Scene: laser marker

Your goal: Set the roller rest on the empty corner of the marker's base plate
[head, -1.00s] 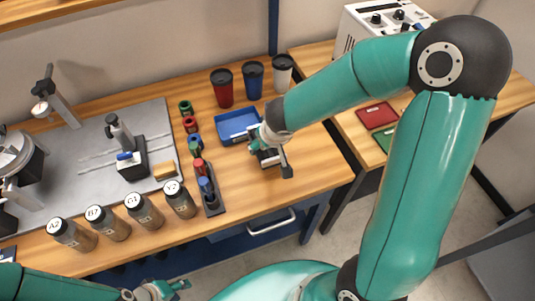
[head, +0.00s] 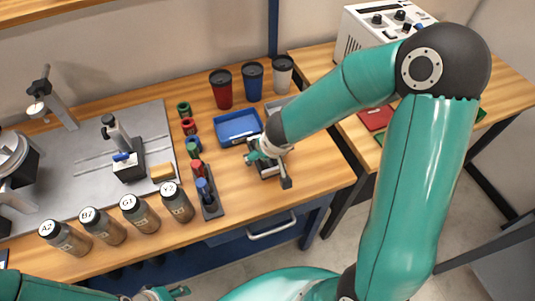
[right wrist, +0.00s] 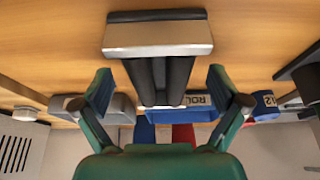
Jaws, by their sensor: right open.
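The roller rest, with dark rollers and a pale end plate (right wrist: 160,38), stands on the wooden table and is partly covered by my right gripper in the head view. My right gripper (right wrist: 160,84) is open, one finger to each side of the rollers; I cannot tell whether it touches them. In the head view the gripper (head: 257,156) is at the rest, in front of the blue tray. The grey base plate (head: 75,160) lies at the left; its back right part is bare. My left gripper (head: 168,293) is at the bottom edge, mostly cut off.
A blue tray (head: 221,143) and several cups (head: 222,90) stand behind the rest. Several labelled bottles (head: 140,214) line the plate's front.

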